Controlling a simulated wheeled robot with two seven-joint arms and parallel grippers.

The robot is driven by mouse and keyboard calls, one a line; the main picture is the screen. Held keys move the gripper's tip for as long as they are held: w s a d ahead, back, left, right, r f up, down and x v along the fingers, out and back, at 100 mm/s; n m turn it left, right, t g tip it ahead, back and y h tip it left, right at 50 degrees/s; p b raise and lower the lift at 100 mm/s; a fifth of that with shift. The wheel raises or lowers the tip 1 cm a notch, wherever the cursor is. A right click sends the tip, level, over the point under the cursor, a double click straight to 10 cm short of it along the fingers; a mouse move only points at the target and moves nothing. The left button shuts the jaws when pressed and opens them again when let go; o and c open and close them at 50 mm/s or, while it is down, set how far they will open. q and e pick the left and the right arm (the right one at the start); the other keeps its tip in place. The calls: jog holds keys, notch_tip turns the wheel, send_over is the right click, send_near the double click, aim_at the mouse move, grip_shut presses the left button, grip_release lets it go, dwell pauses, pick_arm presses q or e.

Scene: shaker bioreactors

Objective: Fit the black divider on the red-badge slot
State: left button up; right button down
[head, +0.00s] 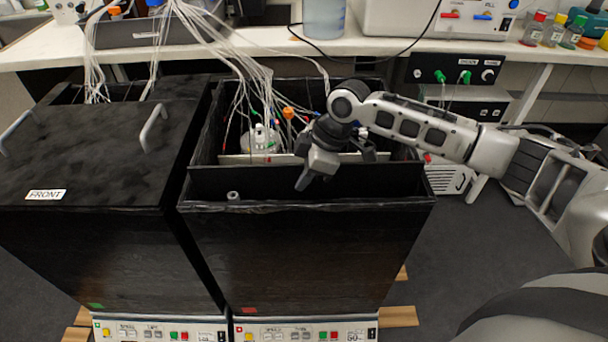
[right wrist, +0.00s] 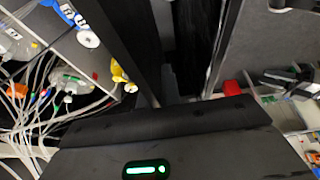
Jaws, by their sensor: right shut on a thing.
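The black divider (head: 252,182) is a long dark panel. It spans the open right-hand black box across its width, just behind the front wall. How deep it sits, and whether its ends are in a slot, I cannot tell. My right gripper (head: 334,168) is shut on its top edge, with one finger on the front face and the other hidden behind. The red badge (head: 249,310) is low on the front of this same box. The slot itself is hidden. My left gripper is not in view.
A lidded black box (head: 90,150) marked FRONT, with a green badge (head: 96,306), stands close on the left. Behind the divider are a clear vessel (head: 262,140) and many thin tubes. A small pale ring (head: 233,196) shows near the front wall. A bench (head: 290,42) runs behind.

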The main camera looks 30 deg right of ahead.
jog(key=shift+r+p, duration=0.1)
jog(key=shift+p, duration=0.8)
dwell(0.5)
jog(key=shift+f, duration=0.55)
dwell(0.7)
jog(key=shift+f, duration=0.35)
dwell(0.4)
jog(key=shift+f, duration=0.35)
jog(key=shift+f, duration=0.15)
jog(key=shift+f+b, duration=0.3)
jog(key=shift+f, duration=0.3)
jog(key=shift+f, duration=0.2)
dwell(0.5)
